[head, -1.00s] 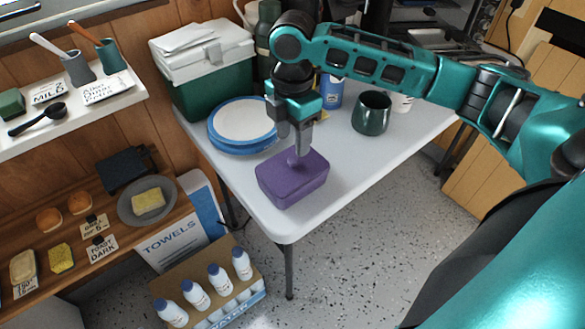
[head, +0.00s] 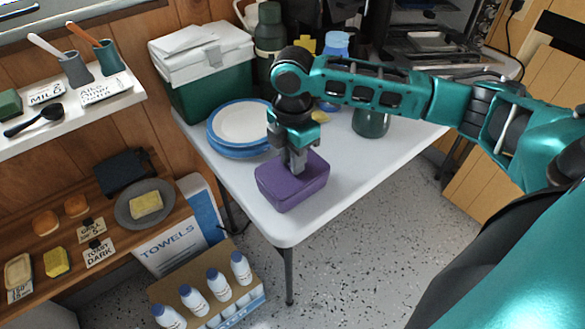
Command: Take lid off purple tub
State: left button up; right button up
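The purple tub (head: 292,188) with its purple lid sits on the near corner of the white table. The lid is on the tub. My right gripper (head: 297,167) points down at the top of the lid, with its fingertips at the lid's knob. The knob is hidden behind the fingers, so I cannot tell whether they are closed on it. My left gripper is not in view.
Blue-rimmed plates (head: 240,124) are stacked just behind the tub. A green cooler box (head: 208,85) stands at the back left. A dark green mug (head: 371,124) stands partly hidden behind my arm. The table (head: 375,165) is clear to the right of the tub.

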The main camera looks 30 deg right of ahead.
grip_shut()
